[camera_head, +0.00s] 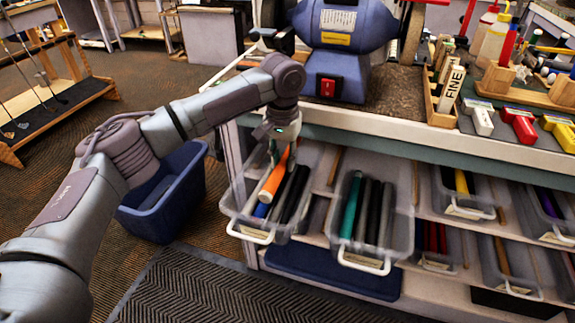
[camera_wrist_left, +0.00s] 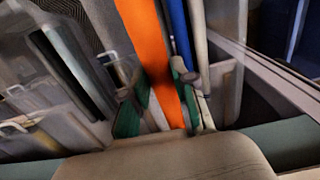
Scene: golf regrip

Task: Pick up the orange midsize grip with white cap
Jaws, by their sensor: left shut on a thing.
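The orange grip (camera_head: 272,185) lies tilted in the left clear bin (camera_head: 239,210) under the bench, among black grips (camera_head: 297,192) and a blue grip (camera_head: 261,210). My left gripper (camera_head: 283,160) reaches down into this bin from above and is shut on the orange grip's upper end. In the left wrist view the orange grip (camera_wrist_left: 155,50) runs between the two green-padded fingers (camera_wrist_left: 163,112). The blue grip (camera_wrist_left: 181,35) is close beside it there. A white part shows beside the orange between the fingers, but I cannot tell whether it is the cap. My right gripper is not in view.
A second clear bin (camera_head: 374,262) with teal and black grips stands to the right. The bench edge (camera_head: 400,137) is just above the bins. A blue grinder (camera_head: 345,50) sits on top. A blue waste bin (camera_head: 168,200) stands on the floor at left.

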